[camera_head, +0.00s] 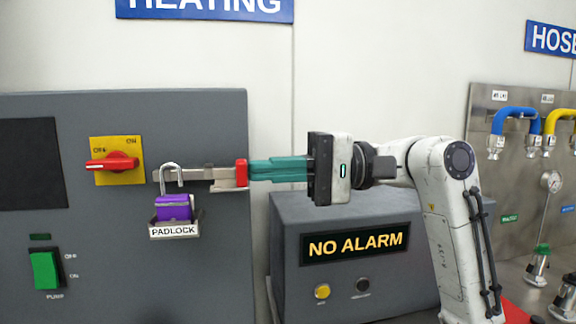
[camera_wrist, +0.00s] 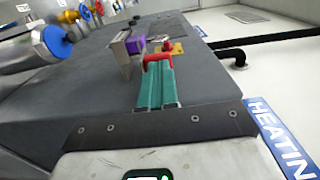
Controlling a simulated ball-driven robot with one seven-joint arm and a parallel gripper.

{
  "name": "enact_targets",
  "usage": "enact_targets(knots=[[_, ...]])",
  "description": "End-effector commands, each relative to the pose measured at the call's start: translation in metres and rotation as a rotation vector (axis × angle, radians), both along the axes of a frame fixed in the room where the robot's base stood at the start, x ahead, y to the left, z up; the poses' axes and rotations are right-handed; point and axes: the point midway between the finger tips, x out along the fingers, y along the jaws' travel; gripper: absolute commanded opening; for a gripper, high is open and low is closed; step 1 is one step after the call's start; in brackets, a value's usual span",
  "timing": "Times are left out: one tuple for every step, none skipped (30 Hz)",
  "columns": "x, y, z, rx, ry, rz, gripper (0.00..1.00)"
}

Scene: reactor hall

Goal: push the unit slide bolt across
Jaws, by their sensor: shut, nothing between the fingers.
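The slide bolt is a grey metal bar (camera_head: 205,174) with a red end knob (camera_head: 241,172), lying level on the front of the dark grey heating unit (camera_head: 120,270). My gripper (camera_head: 252,170), with teal fingers, is shut and empty, its tips at the right side of the red knob. They look to be touching it or very close. In the wrist view the fingertips (camera_wrist: 157,62) are right at the red knob (camera_wrist: 158,57), which partly hides behind them. The bar's left end is near the purple padlock (camera_head: 174,208), which sits in a holder labelled PADLOCK with its shackle up.
A red rotary switch (camera_head: 112,163) on a yellow plate is left of the bolt. A green pump switch (camera_head: 46,269) is lower left. A grey NO ALARM box (camera_head: 355,285) stands below my arm.

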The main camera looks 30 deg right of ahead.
Motion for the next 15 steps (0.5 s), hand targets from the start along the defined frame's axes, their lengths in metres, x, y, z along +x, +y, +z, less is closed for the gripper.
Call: enact_targets(knots=[[0.0, 0.0, 0.0, 0.0, 0.0, 0.0, 0.0], [0.0, 0.001, 0.0, 0.0, 0.0, 0.0, 0.0], [0.0, 0.0, 0.0, 0.0, 0.0, 0.0, 0.0], [0.0, 0.0, 0.0, 0.0, 0.0, 0.0, 0.0], [0.0, 0.0, 0.0, 0.0, 0.0, 0.0, 0.0], [0.0, 0.0, 0.0, 0.0, 0.0, 0.0, 0.0], [0.0, 0.0, 0.0, 0.0, 0.0, 0.0, 0.0], [0.0, 0.0, 0.0, 0.0, 0.0, 0.0, 0.0], [0.0, 0.002, 0.0, 0.0, 0.0, 0.001, 0.0], [0.001, 0.004, 0.001, 0.0, 0.001, 0.002, 0.0], [0.002, 0.007, 0.002, 0.0, 0.001, 0.004, 0.0], [0.004, 0.013, 0.003, 0.0, 0.001, 0.004, 0.0], [0.005, 0.019, 0.004, 0.0, 0.001, 0.006, 0.0], [0.007, 0.024, 0.004, 0.0, 0.001, 0.006, 0.0], [0.009, 0.031, 0.004, 0.002, 0.002, 0.006, 0.0]])
